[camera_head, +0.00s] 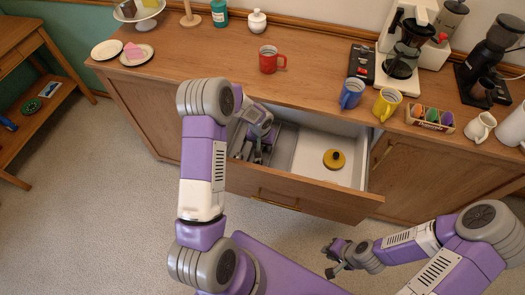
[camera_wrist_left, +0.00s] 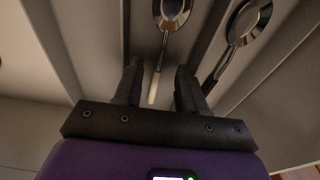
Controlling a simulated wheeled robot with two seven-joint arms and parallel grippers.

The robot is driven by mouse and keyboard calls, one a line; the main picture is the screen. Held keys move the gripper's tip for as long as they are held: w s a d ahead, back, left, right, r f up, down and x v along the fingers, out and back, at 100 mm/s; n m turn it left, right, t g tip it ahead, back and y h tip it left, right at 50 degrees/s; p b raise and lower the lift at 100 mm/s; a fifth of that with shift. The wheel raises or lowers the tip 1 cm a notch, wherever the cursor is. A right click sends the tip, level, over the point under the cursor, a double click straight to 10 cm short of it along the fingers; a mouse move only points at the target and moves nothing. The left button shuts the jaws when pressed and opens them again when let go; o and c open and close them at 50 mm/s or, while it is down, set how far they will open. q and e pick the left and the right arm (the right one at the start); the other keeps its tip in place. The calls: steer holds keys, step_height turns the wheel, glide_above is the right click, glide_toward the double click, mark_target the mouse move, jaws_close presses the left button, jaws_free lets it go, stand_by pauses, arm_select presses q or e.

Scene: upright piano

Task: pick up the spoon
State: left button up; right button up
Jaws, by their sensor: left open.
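A shiny metal spoon (camera_wrist_left: 172,14) lies in a drawer compartment in the left wrist view. Its bowl points away from me, and its handle (camera_wrist_left: 154,85) runs down between the fingers of my left gripper (camera_wrist_left: 158,88). That gripper is open; I cannot tell whether a finger touches the handle. A second spoon-like utensil (camera_wrist_left: 248,22) lies to the right, across a divider. In the head view my left gripper (camera_head: 257,156) reaches into the left part of the open drawer, and my arm hides part of it. My right gripper (camera_head: 329,262) hangs empty in front of the drawer, its fingers apart.
The open drawer (camera_head: 280,192) juts out below the wooden counter (camera_head: 210,65). A yellow round lid-like thing (camera_head: 334,159) sits in its right part. Red (camera_head: 268,63), blue (camera_head: 350,96) and yellow (camera_head: 384,108) mugs stand on the counter near a coffee maker (camera_head: 404,60).

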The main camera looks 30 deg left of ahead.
arm_select(q)
steer(key=shift+w+f, duration=0.2)
steer(key=shift+f, duration=0.95)
steer(key=shift+r, duration=0.1)
jaws_close()
steer(key=shift+r, duration=0.1)
